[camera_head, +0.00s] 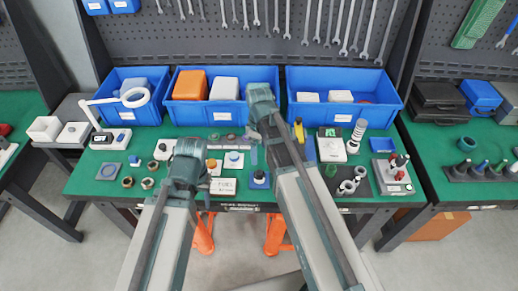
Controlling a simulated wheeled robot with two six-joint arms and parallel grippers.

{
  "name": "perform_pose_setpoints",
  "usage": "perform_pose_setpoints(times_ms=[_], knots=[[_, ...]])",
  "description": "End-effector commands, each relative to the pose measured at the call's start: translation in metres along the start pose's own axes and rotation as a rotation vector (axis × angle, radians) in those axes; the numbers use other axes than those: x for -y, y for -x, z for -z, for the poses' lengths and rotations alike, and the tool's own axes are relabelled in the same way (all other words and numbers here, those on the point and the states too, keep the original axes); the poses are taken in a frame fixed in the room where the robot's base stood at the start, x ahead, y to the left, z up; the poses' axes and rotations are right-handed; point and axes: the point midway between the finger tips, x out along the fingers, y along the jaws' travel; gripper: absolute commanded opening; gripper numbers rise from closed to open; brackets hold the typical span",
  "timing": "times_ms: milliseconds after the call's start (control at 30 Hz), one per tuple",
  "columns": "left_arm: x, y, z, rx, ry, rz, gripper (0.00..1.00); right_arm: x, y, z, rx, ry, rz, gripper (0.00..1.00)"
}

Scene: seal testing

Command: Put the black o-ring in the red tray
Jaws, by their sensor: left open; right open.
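I cannot make out the black o-ring for certain. Two small dark brownish rings, a left one (128,181) and a right one (148,183), lie on the green mat at the left. A grey square plate with a round mark (108,171) lies beside them. I cannot pick out a red tray; my arms hide part of the bench. My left gripper (206,197) is open over the middle front of the bench, beside a white label block (223,187). My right gripper (253,150) is open further back, near the blue bins. Neither visibly holds anything.
Three blue bins, left (150,112), middle (256,116) and right (350,118), line the back. A white ring lamp (136,97) stands at the left. A white device (331,149) and a grey stand (393,181) stand at the right. Small parts crowd the centre.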

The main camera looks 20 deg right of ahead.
Motion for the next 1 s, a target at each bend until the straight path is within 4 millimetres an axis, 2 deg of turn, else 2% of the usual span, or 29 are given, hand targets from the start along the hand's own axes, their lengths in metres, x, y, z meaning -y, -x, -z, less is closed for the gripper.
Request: perform_pose_setpoints(times_ms=[33, 700, 833, 1000], knots=[[-0.001, -0.011, 0.001, 0.000, 0.000, 0.000, 0.50, 0.000, -0.011, 0.000, 0.000, 0.000, 0.000, 0.91], [-0.010, -0.104, 0.006, 0.000, 0.001, 0.000, 0.50, 0.000, -0.105, 0.000, 0.000, -0.001, 0.000, 0.91], [-0.011, -0.118, 0.007, 0.000, 0.001, 0.000, 0.50, 0.000, -0.119, 0.000, 0.000, -0.001, 0.000, 0.91], [-0.012, -0.125, 0.007, 0.000, 0.001, 0.000, 0.50, 0.000, -0.126, 0.000, 0.000, -0.001, 0.000, 0.91]])
